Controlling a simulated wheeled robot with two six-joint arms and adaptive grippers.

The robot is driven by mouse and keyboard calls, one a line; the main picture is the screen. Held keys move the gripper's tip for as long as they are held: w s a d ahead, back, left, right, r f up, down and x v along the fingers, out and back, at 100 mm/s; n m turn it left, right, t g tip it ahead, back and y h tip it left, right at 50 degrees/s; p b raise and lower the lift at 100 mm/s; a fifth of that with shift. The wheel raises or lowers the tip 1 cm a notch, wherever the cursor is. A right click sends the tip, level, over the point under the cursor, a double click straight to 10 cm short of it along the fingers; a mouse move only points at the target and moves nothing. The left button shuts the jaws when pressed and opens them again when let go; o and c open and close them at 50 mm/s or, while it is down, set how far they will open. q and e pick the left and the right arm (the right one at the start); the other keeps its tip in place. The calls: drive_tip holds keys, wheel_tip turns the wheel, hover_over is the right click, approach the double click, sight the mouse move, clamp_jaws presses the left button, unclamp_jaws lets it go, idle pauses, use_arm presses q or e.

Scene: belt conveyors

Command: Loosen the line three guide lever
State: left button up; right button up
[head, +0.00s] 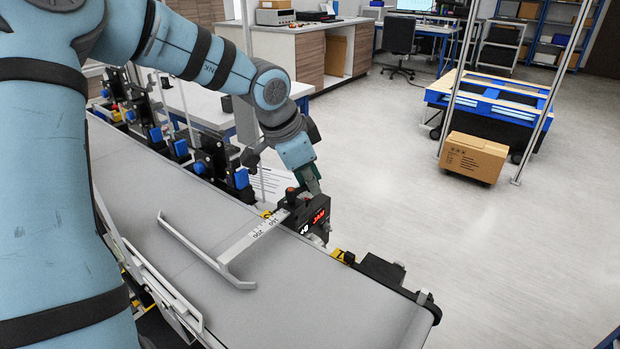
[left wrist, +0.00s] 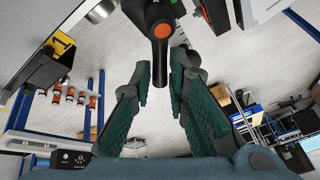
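A dark lever with an orange-red end (left wrist: 162,30) shows in the left wrist view, just beyond and between my fingertips. In the head view, a small orange-red knob (head: 291,190) sits on the black guide unit (head: 318,218) at the belt's far edge. That unit has a red lit display and carries a pale guide rail with a scale (head: 225,258) over the belt. My left gripper (head: 313,185) is just above and behind the unit. My right gripper is not in view.
The grey belt (head: 140,190) is bare around the rail. Several black stations with blue parts (head: 241,178) line its far side. A black block (head: 382,270) stands at the right end. A cardboard box (head: 473,158) and blue cart (head: 490,100) are on the floor beyond.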

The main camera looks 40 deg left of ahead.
use_arm(q)
drive_tip(key=shift+o, duration=1)
drive_tip(key=v, duration=0.7)
drive_tip(key=shift+r, duration=0.25)
